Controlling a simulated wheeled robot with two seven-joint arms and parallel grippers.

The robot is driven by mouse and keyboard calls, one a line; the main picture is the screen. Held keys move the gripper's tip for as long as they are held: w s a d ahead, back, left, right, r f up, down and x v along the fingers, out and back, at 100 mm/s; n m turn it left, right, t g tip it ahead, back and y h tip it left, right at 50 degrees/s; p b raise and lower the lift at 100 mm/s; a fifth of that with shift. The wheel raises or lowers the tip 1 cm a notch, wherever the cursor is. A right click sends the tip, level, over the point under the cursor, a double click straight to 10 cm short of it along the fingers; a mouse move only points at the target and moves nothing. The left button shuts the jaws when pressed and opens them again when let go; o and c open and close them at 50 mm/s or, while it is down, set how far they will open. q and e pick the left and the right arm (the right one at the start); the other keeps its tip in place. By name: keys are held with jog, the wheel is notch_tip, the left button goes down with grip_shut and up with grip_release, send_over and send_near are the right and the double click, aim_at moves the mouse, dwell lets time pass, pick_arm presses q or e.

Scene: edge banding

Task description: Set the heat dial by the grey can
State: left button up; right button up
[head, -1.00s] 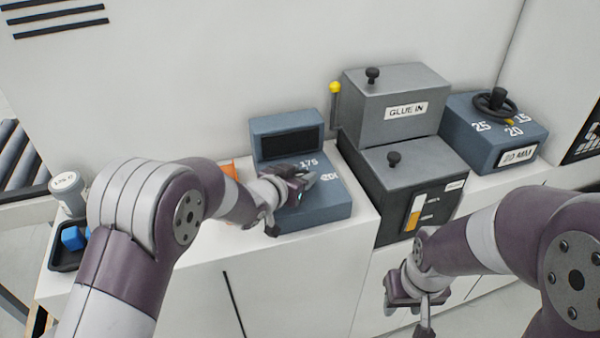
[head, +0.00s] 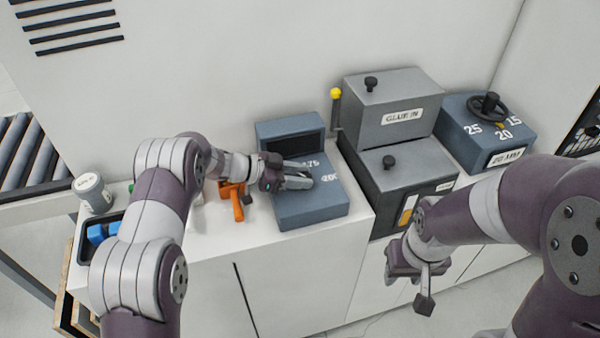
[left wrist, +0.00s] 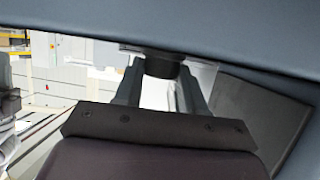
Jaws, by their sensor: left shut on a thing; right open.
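The heat dial's blue-grey box (head: 322,212) stands left of the glue unit, with a dark screen and the numbers 175 and 200 on its sloped face. My left gripper (head: 300,178) lies over that face and hides the dial in the head view. In the left wrist view, it (left wrist: 160,85) is shut on a dark round knob (left wrist: 163,66), the heat dial. The dial's setting cannot be read. The grey can (head: 92,192) stands at the far left; its label is too small to read. My right gripper (head: 424,285) is open and empty in front of the counter.
A grey glue unit (head: 405,115) with black knobs and a yellow-tipped lever (head: 335,105) stands right of the dial box. Beyond it is a blue box (head: 488,140) with a handwheel. An orange tool (head: 236,200) and a black tray (head: 86,250) with blue pieces lie left.

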pick_arm(q)
jog(key=shift+f+m+g+b, duration=0.2)
jog(key=shift+m+g+b, duration=0.1)
jog(key=shift+m+g, duration=0.55)
jog(key=shift+g, duration=0.25)
jog(key=o, duration=1.1)
jog(key=shift+c, duration=0.2)
jog(key=shift+w, duration=0.1)
jog(key=shift+r, duration=0.1)
